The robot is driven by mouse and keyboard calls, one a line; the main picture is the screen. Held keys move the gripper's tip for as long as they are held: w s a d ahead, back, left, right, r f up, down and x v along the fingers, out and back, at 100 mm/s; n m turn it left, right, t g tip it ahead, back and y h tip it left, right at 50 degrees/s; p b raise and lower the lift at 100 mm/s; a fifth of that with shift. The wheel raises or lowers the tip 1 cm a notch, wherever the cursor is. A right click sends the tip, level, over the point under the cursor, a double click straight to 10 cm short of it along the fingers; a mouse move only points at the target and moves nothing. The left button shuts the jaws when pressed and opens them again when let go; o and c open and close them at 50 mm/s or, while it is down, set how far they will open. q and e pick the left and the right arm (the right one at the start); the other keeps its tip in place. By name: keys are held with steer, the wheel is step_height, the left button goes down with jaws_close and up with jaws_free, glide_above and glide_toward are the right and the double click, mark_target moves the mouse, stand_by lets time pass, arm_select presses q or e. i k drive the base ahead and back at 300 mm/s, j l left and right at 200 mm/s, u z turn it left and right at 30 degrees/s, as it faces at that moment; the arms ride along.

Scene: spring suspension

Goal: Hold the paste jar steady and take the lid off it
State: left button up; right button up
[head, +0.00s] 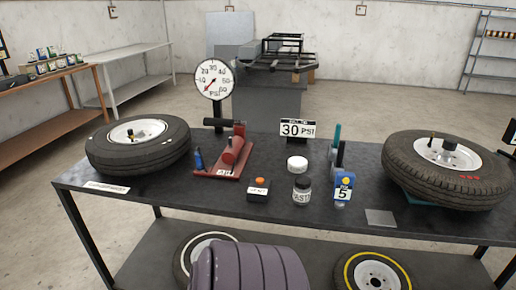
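The paste jar (302,194) stands upright near the front middle of the dark workbench. It is small, with a pale label reading roughly "PASTE" and a darker grey top. A round white piece (297,164) sits on the bench just behind it, apart from it. I cannot tell whether this white piece is a lid or a separate tub, or whether the grey top is a lid or an open mouth. Neither of my grippers shows in the head view, and nothing is seen touching the jar.
A black box with an orange button (259,188) stands left of the jar; a blue-and-white block marked 5 (343,189) stands right. Behind are a red tool (233,150) and a 30 PSI sign (297,129). Tyres lie at the left (165,156) and right (440,190).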

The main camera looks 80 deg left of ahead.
mark_target(302, 197)
steer(key=u, duration=2.25)
steer(key=i+l, duration=0.1)
steer(key=i, duration=0.35)
steer(key=i+l+u, duration=0.15)
steer(key=i, duration=0.25)
